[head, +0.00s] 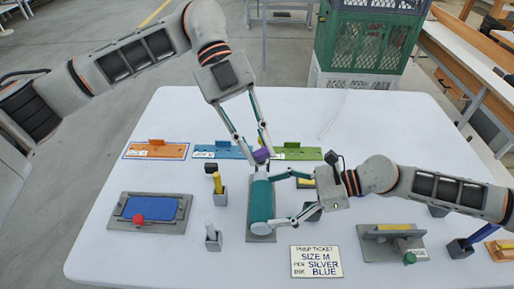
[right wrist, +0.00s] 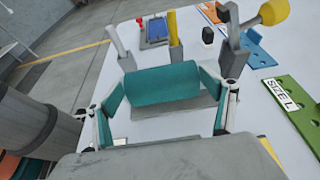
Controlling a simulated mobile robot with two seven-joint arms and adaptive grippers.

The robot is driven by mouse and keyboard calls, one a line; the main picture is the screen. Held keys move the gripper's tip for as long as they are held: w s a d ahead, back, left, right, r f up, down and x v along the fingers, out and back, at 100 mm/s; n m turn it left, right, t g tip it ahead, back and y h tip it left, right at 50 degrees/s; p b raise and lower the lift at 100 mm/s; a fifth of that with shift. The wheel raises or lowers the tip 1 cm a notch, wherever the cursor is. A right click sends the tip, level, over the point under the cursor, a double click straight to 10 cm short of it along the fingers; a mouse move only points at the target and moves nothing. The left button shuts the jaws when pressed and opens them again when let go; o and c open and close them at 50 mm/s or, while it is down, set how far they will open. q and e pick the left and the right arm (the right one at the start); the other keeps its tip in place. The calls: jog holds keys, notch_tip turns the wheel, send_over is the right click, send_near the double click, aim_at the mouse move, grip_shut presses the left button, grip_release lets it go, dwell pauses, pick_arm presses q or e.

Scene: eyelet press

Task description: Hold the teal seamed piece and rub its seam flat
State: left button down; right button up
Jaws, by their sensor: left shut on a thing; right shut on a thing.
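The teal seamed piece (head: 261,203) lies as a roll on a grey plate (head: 262,238) near the table's middle. In the right wrist view the teal piece (right wrist: 162,83) lies crosswise between the fingers of my right gripper (right wrist: 165,112). In the head view my right gripper (head: 284,199) reaches in from the right, its fingers shut about the piece's ends. My left gripper (head: 252,150) is above the piece's far end, shut on a small purple thing (head: 262,156). Whether the purple thing touches the piece, and the seam itself, I cannot tell.
A blue-topped tray (head: 130,225) with a red knob is at left. A grey post (head: 211,231) and a yellow post (head: 217,182) stand in holders near the piece. Orange (head: 165,152), blue and green plates line the back. A ticket (head: 316,261) lies in front; a grey fixture (head: 375,247) stands right.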

jog(key=o, duration=1.1)
jog(key=v, duration=1.2)
